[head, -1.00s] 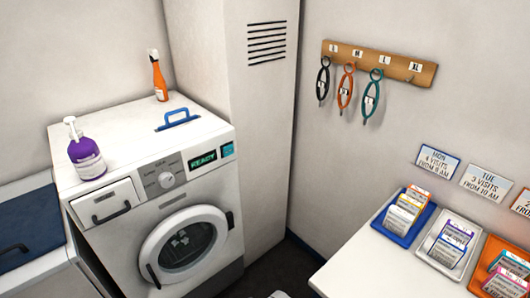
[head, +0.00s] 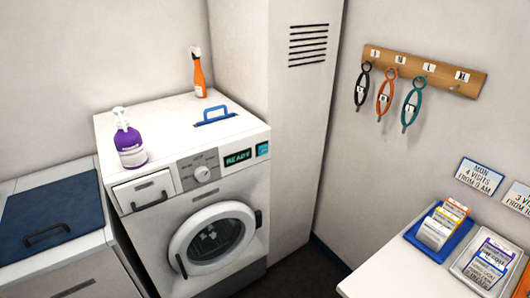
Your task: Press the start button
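A white washing machine (head: 240,185) stands left of centre in the head view. Its round door (head: 212,238) is closed. On its panel are a grey dial (head: 203,174), a lit display (head: 237,158) reading "READY", and a small teal square (head: 262,149) at the panel's right end, which looks like the start button; its marking is too small to read. Neither of my grippers is in view.
A purple pump bottle (head: 129,143), an orange spray bottle (head: 199,78) and a blue handle (head: 215,115) are on the machine's top. A blue-lidded unit (head: 50,205) stands left. A counter with card trays (head: 424,248) is at right. Dark floor shows between.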

